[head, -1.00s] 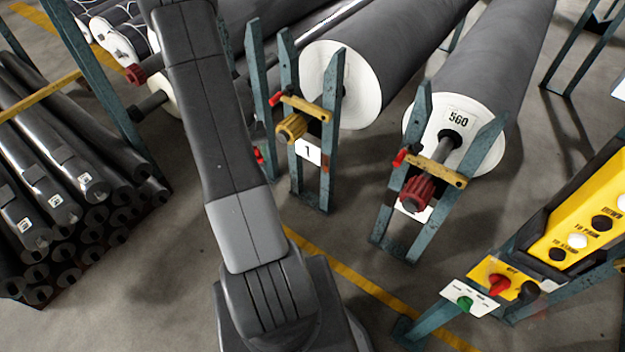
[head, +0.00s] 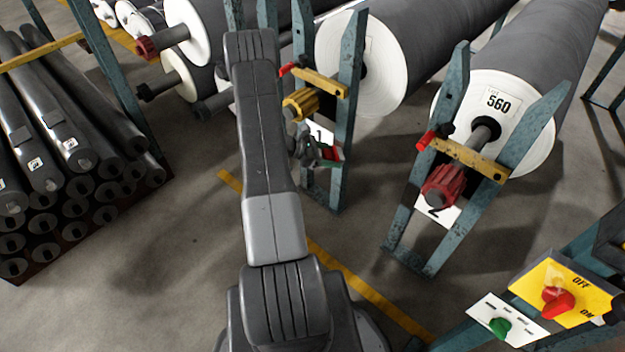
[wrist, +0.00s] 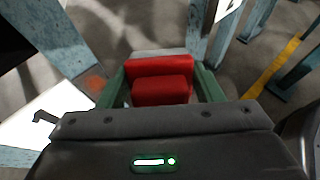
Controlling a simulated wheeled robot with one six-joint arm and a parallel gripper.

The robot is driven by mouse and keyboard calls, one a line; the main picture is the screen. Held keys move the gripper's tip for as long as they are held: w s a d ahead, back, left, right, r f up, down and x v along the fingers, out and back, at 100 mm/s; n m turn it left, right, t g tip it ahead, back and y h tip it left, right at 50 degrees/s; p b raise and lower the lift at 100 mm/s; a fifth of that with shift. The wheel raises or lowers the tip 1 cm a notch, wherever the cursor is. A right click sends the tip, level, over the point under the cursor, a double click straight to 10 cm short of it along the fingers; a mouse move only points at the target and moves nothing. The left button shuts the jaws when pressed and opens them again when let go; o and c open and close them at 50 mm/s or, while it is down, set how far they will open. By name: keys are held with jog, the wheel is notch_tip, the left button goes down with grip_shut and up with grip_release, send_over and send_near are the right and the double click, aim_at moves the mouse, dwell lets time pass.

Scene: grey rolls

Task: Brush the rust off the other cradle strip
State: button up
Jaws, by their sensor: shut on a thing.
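My gripper (head: 316,151) is at the near stand marked 1, its jaws against or just in front of the stand's right post (head: 349,95). In the wrist view the green fingers (wrist: 160,92) are shut on a red block (wrist: 158,72), which looks like the brush. Its bristles are hidden. A small orange-brown rust patch (wrist: 94,83) shows on a blue-green strip (wrist: 60,45), just left of the left finger. I cannot tell whether the brush touches the metal.
Stand 1 has a yellow bar (head: 320,83) and yellow knob (head: 301,104) above my gripper. Stand 2 has a red knob (head: 443,185) under roll 560 (head: 500,100). A yellow control box (head: 565,295) is at lower right. Dark tubes (head: 75,190) are stacked left. Floor between is clear.

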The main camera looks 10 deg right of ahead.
jog(key=w+a+f+n+t+b, duration=0.2)
jog(key=f+n+t+b, duration=0.1)
jog(key=f+t+b, duration=0.1)
jog(key=w+a+f+n+t+h+b, duration=0.1)
jog(key=w+a+f+n+t+b, duration=0.1)
jog(key=f+t, duration=0.4)
notch_tip(320, 180, down, 3)
jog(key=shift+w+r+n+t+b, duration=0.15)
jog(key=shift+w+n+t+b, duration=0.15)
jog(key=shift+w+n+b, duration=0.55)
jog(key=shift+a+f+n+t, duration=0.25)
jog(key=shift+a+n+t, duration=0.05)
jog(key=shift+n, duration=0.25)
jog(key=shift+b+x, duration=0.3)
jog(key=shift+x, duration=2.5)
jog(key=shift+r, duration=0.1)
jog(key=shift+b+x, duration=0.6)
jog(key=shift+x, duration=0.4)
jog(key=shift+s, duration=0.15)
